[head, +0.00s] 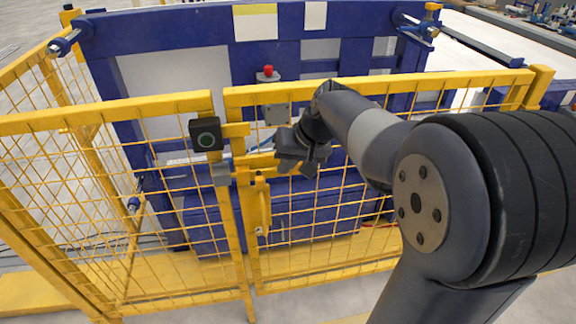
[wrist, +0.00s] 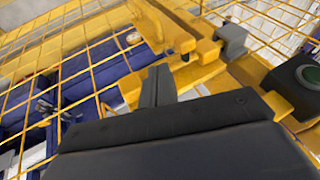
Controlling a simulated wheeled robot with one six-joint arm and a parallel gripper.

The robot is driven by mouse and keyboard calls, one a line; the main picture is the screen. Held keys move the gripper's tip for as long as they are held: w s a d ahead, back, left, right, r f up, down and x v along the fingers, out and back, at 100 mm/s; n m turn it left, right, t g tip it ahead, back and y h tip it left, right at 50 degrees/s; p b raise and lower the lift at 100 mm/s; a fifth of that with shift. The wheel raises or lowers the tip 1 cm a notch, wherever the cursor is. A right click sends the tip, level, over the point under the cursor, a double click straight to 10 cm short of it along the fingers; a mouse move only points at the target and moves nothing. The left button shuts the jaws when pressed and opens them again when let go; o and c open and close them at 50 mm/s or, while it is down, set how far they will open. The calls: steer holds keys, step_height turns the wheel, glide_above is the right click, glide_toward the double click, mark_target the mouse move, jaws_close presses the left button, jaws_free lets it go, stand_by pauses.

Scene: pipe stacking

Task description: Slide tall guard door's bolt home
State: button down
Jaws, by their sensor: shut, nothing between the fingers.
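The tall guard door (head: 375,88) is a yellow mesh panel beside a yellow post. A yellow bolt bar (head: 258,161) lies across the door's edge near a grey block (head: 220,174) on the post. It also shows in the wrist view (wrist: 200,76), partly hidden by my gripper. Below the bar hangs a yellow handle (head: 257,208), seen in the wrist view too (wrist: 165,22). My gripper (head: 311,167) is shut and empty, just right of the bar in the head view. Its dark fingers (wrist: 158,76) appear close to the bar; I cannot tell whether they touch.
Blue machinery with a red button (head: 267,72) stands behind the mesh. My arm covers the door's right part.

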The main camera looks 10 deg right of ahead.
steer(key=v, duration=1)
steer(key=shift+b, duration=0.4)
steer(key=shift+d, duration=0.15)
